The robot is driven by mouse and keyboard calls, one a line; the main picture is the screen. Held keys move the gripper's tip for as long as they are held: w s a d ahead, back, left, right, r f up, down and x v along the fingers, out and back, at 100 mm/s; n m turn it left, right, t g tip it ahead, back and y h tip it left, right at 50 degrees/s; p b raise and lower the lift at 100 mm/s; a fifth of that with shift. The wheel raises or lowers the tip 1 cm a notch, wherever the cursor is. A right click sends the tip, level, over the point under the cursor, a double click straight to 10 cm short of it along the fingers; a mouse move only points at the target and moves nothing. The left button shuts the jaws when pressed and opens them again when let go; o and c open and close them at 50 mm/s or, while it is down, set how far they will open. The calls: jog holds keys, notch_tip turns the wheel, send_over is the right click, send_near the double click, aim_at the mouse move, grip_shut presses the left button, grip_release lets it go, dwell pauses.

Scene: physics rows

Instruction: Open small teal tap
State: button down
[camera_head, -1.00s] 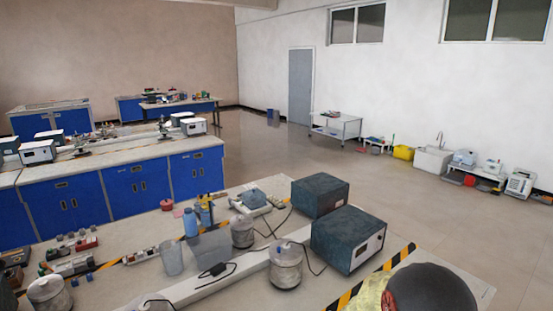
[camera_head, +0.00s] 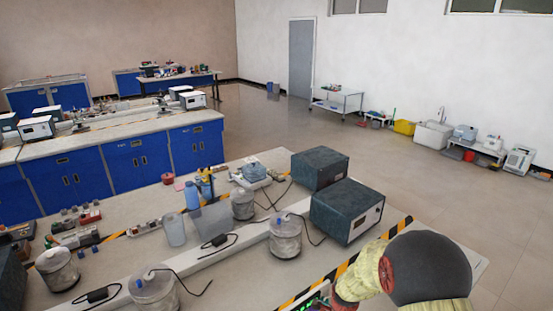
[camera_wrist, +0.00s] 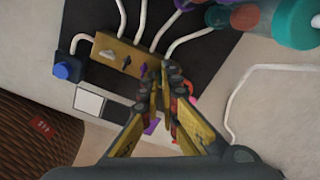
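A large teal round part (camera_wrist: 296,22) shows at the top right of the wrist view, with purple and red round parts beside it. I cannot tell whether it belongs to the small teal tap. A brass block (camera_wrist: 122,58) with small dark and purple pieces on top and white tubes behind lies on a black surface. My gripper (camera_wrist: 163,76) is in front of the block's right end. Its fingertips are together, with nothing visible held between them. In the head view my arm hides the gripper, and no teal tap can be made out.
A blue knob (camera_wrist: 66,67) sits left of the brass block. A white tube (camera_wrist: 236,98) curves at right. In the head view, dark boxes (camera_head: 347,209), metal canisters (camera_head: 285,237) and cables crowd the bench. Open floor (camera_head: 440,195) lies to the right.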

jog(key=n, duration=0.3)
jog(key=shift+n, duration=0.4)
jog(key=shift+n, duration=1.1)
jog(key=n, duration=0.3)
jog(key=shift+n, duration=1.4)
jog(key=c, duration=2.5)
grip_release()
jog(key=shift+o, duration=0.6)
jog(key=shift+r, duration=0.1)
